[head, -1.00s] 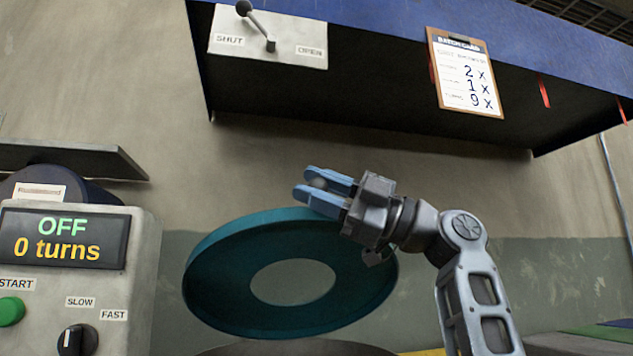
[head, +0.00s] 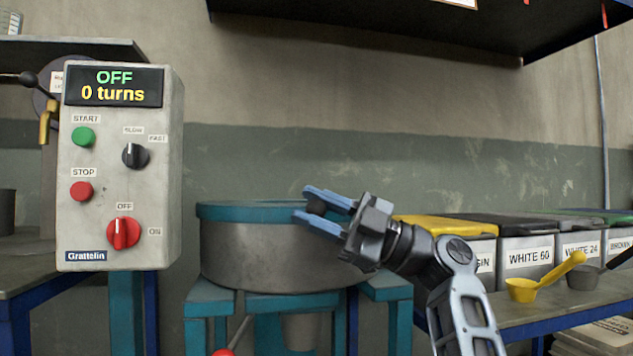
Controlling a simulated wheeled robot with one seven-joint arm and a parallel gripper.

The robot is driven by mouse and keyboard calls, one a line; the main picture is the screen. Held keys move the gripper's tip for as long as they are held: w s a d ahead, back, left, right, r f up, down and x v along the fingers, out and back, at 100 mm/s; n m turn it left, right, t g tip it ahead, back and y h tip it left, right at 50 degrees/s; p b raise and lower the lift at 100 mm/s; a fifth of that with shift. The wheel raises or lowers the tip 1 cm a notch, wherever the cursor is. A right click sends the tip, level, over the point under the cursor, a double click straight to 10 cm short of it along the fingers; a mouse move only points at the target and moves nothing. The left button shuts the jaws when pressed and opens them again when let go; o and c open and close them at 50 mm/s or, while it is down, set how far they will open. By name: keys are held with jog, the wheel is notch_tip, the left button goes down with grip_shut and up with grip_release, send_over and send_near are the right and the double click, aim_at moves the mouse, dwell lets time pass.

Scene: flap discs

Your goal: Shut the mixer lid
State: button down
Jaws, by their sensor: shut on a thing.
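The mixer is a grey metal drum (head: 255,252) on a teal stand. Its teal lid (head: 245,211) lies level across the top of the drum, with no gap showing at the rim on the left side. My gripper (head: 303,204) is over the right part of the lid, its blue fingers pointing left. It is shut on a dark round knob (head: 316,207) between the fingers. The fingers and wrist hide the lid's right edge, so I cannot tell how it sits there.
A control box (head: 120,190) stands at left; its display (head: 114,86) reads OFF, 0 turns. Labelled bins (head: 530,255) stand on a blue-framed bench at right. A yellow scoop (head: 540,280) lies before them. A dark hood overhangs above. A red-ended lever (head: 223,352) is below the drum.

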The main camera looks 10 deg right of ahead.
jog(key=shift+f, duration=0.85)
jog(key=c, duration=0.8)
grip_release()
jog(key=shift+r, duration=0.25)
jog(key=shift+d, duration=0.15)
jog(key=p+v, duration=0.1)
jog(key=v, duration=0.6)
jog(key=shift+d+f, duration=0.15)
jog(key=shift+f, duration=0.1)
jog(key=shift+f, duration=0.1)
